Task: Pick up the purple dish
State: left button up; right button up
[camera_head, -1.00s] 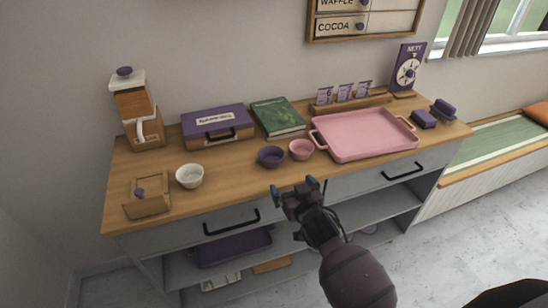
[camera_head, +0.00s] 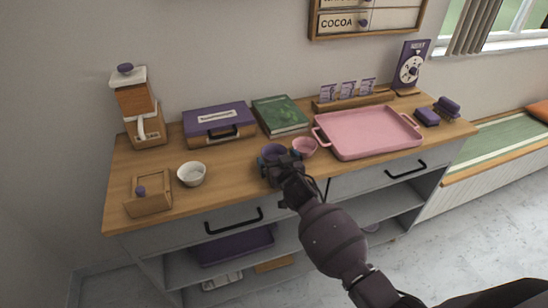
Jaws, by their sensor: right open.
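The purple dish (camera_head: 272,151) is a small round bowl on the wooden counter, partly hidden behind my right gripper. My right gripper (camera_head: 280,160) is open and is at the dish's near side, overlapping it in the picture. I cannot tell whether the fingers touch the dish or reach around its rim. My left gripper is not in view.
A pink dish (camera_head: 305,146) stands close on the right of the purple one, beside a pink tray (camera_head: 366,152). A white bowl (camera_head: 192,174) is to the left. Behind are a purple case (camera_head: 219,117) and a green book (camera_head: 279,114). Counter between white bowl and gripper is clear.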

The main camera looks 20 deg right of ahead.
jog(key=shift+w+f, duration=0.2)
jog(key=shift+w, duration=0.55)
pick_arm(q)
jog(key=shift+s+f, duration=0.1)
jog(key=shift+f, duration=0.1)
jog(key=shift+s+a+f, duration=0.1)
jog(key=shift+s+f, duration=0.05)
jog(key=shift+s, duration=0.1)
pick_arm(e)
jog(key=c, duration=0.8)
